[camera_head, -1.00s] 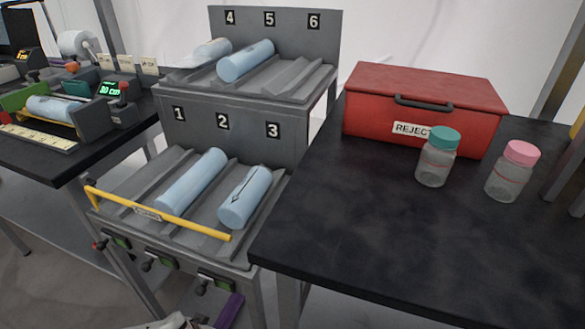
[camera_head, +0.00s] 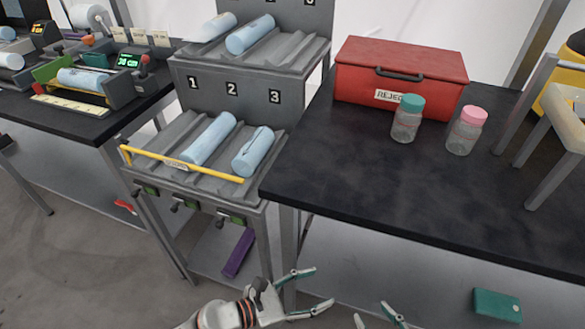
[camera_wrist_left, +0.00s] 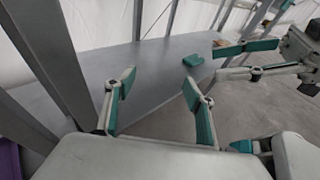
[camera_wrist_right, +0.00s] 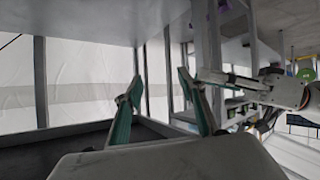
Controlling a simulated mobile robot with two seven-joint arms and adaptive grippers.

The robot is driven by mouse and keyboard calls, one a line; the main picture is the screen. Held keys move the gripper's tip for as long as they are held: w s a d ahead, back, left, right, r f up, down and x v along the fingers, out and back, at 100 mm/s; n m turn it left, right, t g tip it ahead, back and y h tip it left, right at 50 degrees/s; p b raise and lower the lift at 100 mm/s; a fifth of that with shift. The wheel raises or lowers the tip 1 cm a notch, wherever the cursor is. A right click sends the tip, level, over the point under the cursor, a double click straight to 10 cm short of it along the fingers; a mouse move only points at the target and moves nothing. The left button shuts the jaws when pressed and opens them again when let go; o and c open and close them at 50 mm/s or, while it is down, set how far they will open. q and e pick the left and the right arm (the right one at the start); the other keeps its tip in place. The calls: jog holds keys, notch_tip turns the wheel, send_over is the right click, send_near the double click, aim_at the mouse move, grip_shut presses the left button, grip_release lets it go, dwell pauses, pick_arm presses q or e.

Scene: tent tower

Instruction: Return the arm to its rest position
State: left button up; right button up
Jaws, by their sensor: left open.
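My left gripper (camera_head: 322,287) is low in the head view, in front of the black table. Its fingers are spread and empty, also in the left wrist view (camera_wrist_left: 158,85). My right gripper (camera_head: 371,312) shows only as fingertips at the bottom edge of the head view. In the right wrist view (camera_wrist_right: 160,78) its fingers are apart with nothing between them. In the left wrist view, my right gripper's fingers (camera_wrist_left: 262,58) appear at the right, apart from the left ones. The rest of my right arm is hidden in the head view.
The black table (camera_head: 440,200) holds a red reject box (camera_head: 400,70), a teal-lidded jar (camera_head: 407,122) and a pink-lidded jar (camera_head: 464,133). Blue cylinders lie on the numbered grey rack (camera_head: 180,130). A teal object (camera_head: 497,305) lies on the shelf below. Floor at left is open.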

pick_arm(q)
notch_tip(320, 180, up, 7)
jog(key=w+a+n+t+p, duration=0.1)
jog(key=a+n+t+p, duration=0.2)
jog(key=n, duration=0.8)
jog(key=a+r+n+t+y+p, duration=0.15)
jog(key=a+n+t+y, duration=0.35)
jog(key=a+n, duration=0.7)
jog(key=s+a+f+n+g+y+p, duration=0.3)
jog(key=s+a+n, duration=0.7)
jog(key=n, duration=1.1)
notch_tip(320, 180, down, 3)
jog(key=s+y, duration=0.2)
jog(key=shift+a+r+n+g+y, duration=0.15)
jog(key=shift+a+n+g+y, duration=0.15)
jog(key=shift+g+y, duration=0.1)
pick_arm(e)
jog(key=s, duration=0.2)
jog(key=s+d+g, duration=0.1)
jog(key=shift+s+d+r+m+h, duration=0.1)
jog(key=shift+s+r+m+h, duration=0.05)
jog(key=shift+r+m+h, duration=0.2)
